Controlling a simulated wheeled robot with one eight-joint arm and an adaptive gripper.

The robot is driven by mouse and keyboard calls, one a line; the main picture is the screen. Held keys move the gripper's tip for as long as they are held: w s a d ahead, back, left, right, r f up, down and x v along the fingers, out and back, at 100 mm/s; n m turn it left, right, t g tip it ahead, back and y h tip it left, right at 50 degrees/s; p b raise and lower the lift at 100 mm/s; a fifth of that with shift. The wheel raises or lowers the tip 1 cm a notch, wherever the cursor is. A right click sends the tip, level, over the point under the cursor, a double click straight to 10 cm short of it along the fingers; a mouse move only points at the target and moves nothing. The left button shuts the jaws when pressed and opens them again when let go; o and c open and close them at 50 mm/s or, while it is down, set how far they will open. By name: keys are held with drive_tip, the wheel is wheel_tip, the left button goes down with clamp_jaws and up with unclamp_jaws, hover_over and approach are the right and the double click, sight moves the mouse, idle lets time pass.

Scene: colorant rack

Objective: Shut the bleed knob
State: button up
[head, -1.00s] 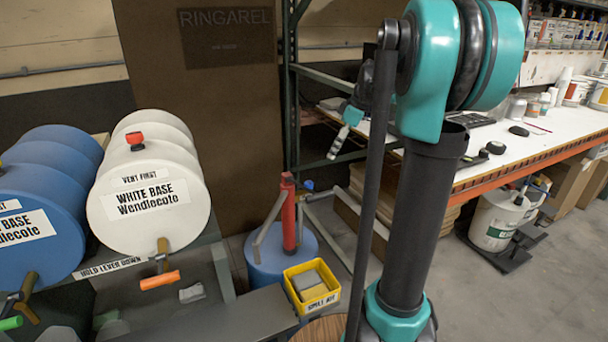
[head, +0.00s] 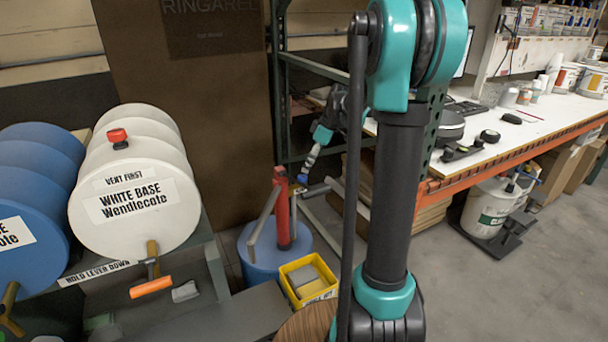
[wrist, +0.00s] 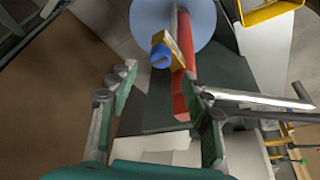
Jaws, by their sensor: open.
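The bleed knob (head: 302,179) is a small blue knob beside the top of a red upright pump (head: 282,207). In the wrist view the blue knob (wrist: 161,56) sits on a yellowish fitting (wrist: 162,40) against the red pump body (wrist: 184,50). My gripper (head: 309,163) is open and empty, close above the knob in the head view. In the wrist view my gripper (wrist: 160,78) has a finger on either side, with the knob beyond the tips and roughly centred between them. No contact with the knob shows.
The pump stands on a blue drum (head: 250,268). A metal bar (wrist: 255,99) lies close to my right finger. A yellow bin (head: 290,293) stands in front. White (head: 130,235) and blue drums lie on a rack at left. A workbench (head: 520,130) is at right.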

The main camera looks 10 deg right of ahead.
sight(303, 176)
drive_tip(key=x, duration=0.5)
drive_tip(key=shift+a+f, duration=0.15)
drive_tip(key=shift+f, duration=0.25)
clamp_jaws()
